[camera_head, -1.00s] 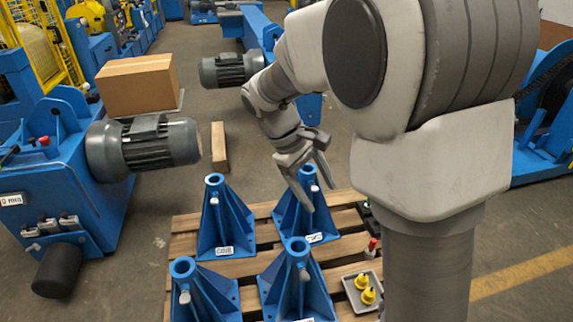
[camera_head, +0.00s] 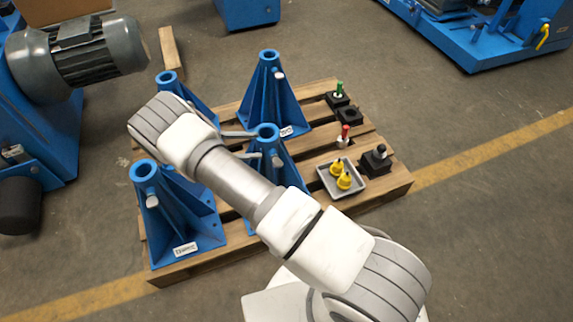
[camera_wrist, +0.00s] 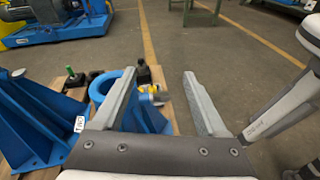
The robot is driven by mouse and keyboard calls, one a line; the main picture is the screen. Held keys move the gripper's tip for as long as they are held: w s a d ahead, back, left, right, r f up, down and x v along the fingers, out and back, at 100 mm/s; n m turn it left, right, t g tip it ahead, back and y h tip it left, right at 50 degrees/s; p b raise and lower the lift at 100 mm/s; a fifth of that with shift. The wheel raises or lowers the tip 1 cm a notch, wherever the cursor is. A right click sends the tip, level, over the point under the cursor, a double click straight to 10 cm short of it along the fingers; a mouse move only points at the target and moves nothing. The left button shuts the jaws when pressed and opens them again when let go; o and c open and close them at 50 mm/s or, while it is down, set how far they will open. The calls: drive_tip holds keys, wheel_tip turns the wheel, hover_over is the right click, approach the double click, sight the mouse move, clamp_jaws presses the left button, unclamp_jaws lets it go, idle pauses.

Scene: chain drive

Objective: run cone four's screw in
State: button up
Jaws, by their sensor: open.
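Four blue cones stand on a wooden pallet. The front-left cone (camera_head: 190,225) has a label that seems to read THREE, and the back-right cone (camera_head: 270,95) seems to read TWO. The front-right cone (camera_head: 286,172), likely cone four, shows no label in the head view. Its pale screw (camera_head: 277,162) sticks out near its top. My gripper (camera_head: 255,145) is open beside this cone's top, partly hidden by my arm. In the wrist view, my empty gripper (camera_wrist: 160,75) has its left finger close to the cone's ring (camera_wrist: 108,86); I cannot tell whether they touch.
The back-left cone (camera_head: 170,83) is partly behind my wrist. A grey tray (camera_head: 326,176) with yellow parts, a red-topped piece (camera_head: 344,136), a green-topped piece (camera_head: 339,90) and dark blocks (camera_head: 376,161) lie right of the cones. A grey motor (camera_head: 85,55) juts in at left.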

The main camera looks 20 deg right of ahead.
sight(279, 161)
wheel_tip(279, 161, down, 10)
drive_tip(key=s+a+n+t+h+b, duration=0.1)
drive_tip(key=n+t+h+b, duration=0.1)
drive_tip(key=n+h, duration=0.1)
drive_tip(key=d, duration=0.4)
drive_tip(key=d+b, duration=0.1)
drive_tip(key=d, duration=0.6)
drive_tip(key=shift+w+d+b, duration=0.35)
drive_tip(key=shift+c, duration=0.2)
clamp_jaws()
